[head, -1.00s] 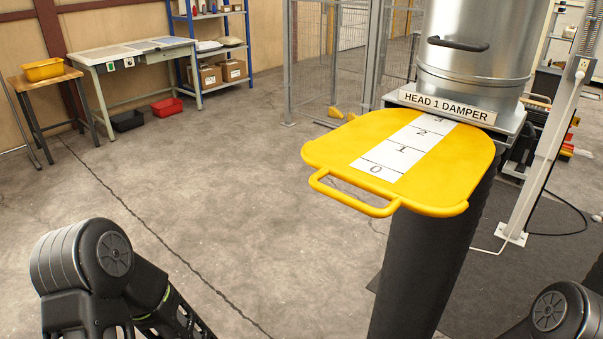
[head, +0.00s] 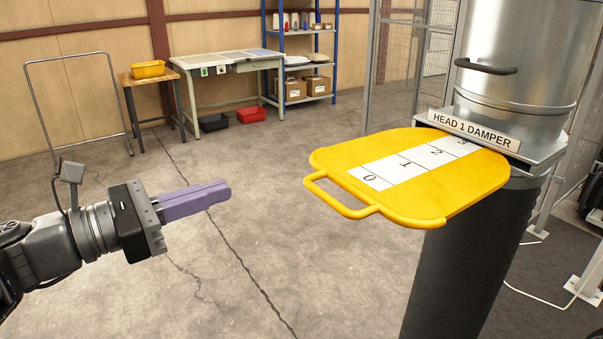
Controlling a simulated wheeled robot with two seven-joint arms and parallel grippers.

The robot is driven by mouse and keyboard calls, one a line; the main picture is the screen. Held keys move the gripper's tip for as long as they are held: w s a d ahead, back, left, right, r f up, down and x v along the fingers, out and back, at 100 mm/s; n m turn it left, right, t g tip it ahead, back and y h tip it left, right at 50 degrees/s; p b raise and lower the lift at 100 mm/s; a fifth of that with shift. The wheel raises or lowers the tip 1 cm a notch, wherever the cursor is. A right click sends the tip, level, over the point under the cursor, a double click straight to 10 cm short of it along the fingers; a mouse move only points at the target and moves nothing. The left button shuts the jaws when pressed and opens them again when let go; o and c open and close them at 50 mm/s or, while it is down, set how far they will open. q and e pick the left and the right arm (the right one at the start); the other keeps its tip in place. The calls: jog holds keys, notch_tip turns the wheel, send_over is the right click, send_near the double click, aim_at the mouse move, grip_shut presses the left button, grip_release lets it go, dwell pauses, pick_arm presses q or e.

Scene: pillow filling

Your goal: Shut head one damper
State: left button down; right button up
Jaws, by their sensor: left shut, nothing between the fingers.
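The head one damper is a yellow sliding plate (head: 430,195) with a white scale strip marked from 0 upward. It sticks out far to the left from under a silver metal cylinder (head: 515,55), below the sign "HEAD 1 DAMPER" (head: 474,130). Its yellow loop handle (head: 338,200) is on the near left edge. My left gripper (head: 222,190) has purple fingers, is shut and empty, and points right toward the handle. A clear gap lies between the fingertips and the handle. My right gripper is out of view.
A dark ribbed duct (head: 465,265) stands below the plate. A wire-mesh fence (head: 415,45) is behind the damper. A workbench (head: 228,62), a wooden table (head: 150,80) and a blue shelf (head: 302,50) stand far back. The floor left of the plate is clear.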

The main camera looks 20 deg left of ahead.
pick_arm(q)
jog(key=shift+s+d+h, duration=0.1)
jog(key=shift+s+h, duration=0.1)
jog(key=shift+h, duration=0.1)
jog(key=shift+w, duration=0.1)
jog(key=p+x, duration=0.1)
jog(key=x, duration=1.3)
jog(key=shift+f, duration=0.25)
jog(key=shift+d, duration=0.1)
